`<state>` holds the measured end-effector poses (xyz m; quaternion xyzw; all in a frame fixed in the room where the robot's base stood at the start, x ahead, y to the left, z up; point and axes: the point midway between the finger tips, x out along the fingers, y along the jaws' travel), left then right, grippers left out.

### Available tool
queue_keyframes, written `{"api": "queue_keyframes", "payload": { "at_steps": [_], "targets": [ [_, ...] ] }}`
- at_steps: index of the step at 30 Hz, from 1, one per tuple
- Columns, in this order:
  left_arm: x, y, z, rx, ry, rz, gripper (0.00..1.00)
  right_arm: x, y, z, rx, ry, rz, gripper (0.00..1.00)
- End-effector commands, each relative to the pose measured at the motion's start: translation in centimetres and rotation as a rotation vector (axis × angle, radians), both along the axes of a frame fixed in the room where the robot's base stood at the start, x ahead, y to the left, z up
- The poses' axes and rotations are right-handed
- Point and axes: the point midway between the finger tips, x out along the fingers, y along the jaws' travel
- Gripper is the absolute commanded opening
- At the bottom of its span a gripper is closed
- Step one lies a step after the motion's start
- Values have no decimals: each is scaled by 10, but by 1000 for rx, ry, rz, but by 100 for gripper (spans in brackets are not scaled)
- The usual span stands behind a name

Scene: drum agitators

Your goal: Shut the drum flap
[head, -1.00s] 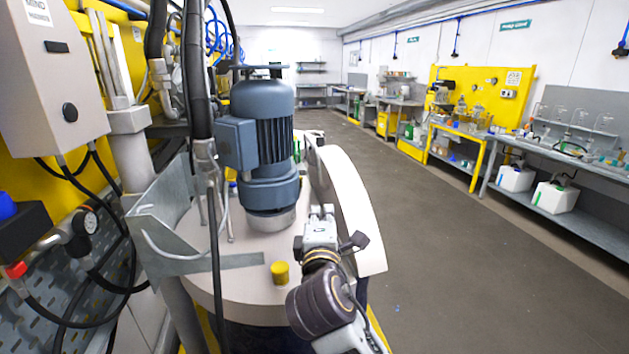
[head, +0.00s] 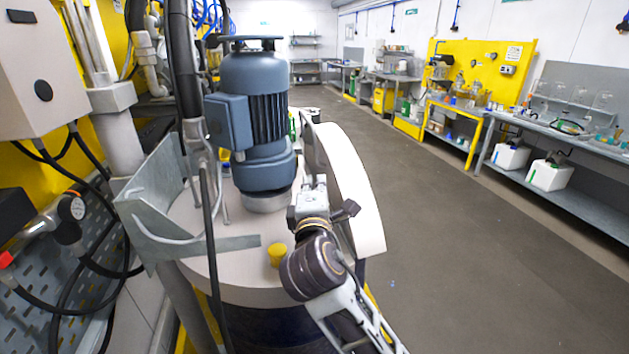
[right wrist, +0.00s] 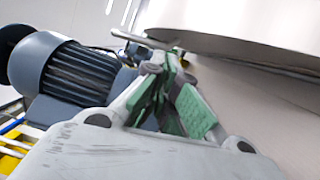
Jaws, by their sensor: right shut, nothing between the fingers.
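The drum (head: 235,290) has a pale round lid with a blue-grey motor (head: 255,120) on top. The drum flap (head: 350,185), a pale curved panel, stands raised at the lid's right side. My right gripper (head: 311,178) is beside the flap's inner face, between it and the motor. In the right wrist view the green-padded fingers (right wrist: 170,98) are shut and empty. The flap (right wrist: 245,22) shows there as a broad pale panel above right. I cannot tell whether the fingers touch it. My left gripper is out of view.
A yellow cap (head: 277,255) and a grey bracket (head: 150,225) sit at the lid's front and left. A dark hose (head: 206,230) hangs in front of the lid. The floor (head: 460,270) to the right is clear, up to benches (head: 570,170) along the wall.

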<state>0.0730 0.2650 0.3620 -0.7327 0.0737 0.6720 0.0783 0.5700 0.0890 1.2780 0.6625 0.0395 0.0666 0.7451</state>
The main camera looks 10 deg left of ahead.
Motion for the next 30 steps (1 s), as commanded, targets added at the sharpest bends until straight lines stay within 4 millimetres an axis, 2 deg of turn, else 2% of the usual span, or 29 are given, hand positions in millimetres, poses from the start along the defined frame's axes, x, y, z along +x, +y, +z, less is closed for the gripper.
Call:
{"api": "queue_keyframes", "payload": {
  "at_steps": [21, 30],
  "targets": [
    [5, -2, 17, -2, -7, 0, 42, 71, 11, 3, 1, 1, 0, 0],
    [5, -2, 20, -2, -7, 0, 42, 89, 14, 3, 0, 1, 1, 0]
  ]
}}
